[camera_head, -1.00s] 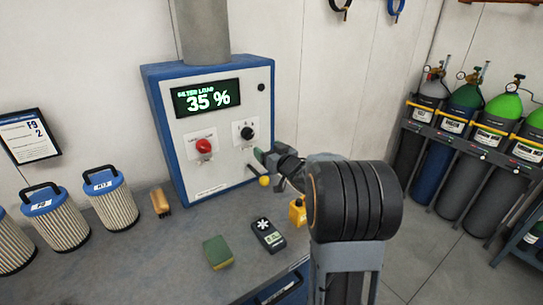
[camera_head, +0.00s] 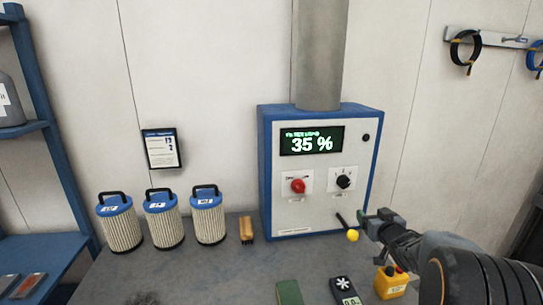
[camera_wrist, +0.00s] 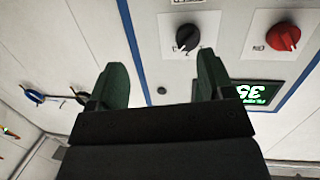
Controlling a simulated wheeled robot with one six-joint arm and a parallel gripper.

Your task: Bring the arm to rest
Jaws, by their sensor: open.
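My gripper (camera_head: 375,219) is in front of the lower right part of the control box, beside a lever with a yellow ball end (camera_head: 352,236). In the wrist view its two dark green fingers (camera_wrist: 160,88) stand wide apart with nothing between them. The control box (camera_head: 270,190) is white with a blue frame and a display (camera_head: 312,141) reading 35 %. It bears a red knob (camera_head: 298,186) and a black rotary knob (camera_head: 344,182). The black knob (camera_wrist: 187,38) shows beyond the fingers in the wrist view, upside down. My arm comes in from the lower right.
Several filter cartridges (camera_head: 163,222) and a brush (camera_head: 246,230) stand left on the grey bench (camera_head: 205,275). A green sponge (camera_head: 289,293), a handheld meter (camera_head: 345,290) and a yellow device (camera_head: 390,283) lie near my arm. A grey duct (camera_head: 319,55) rises from the box.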

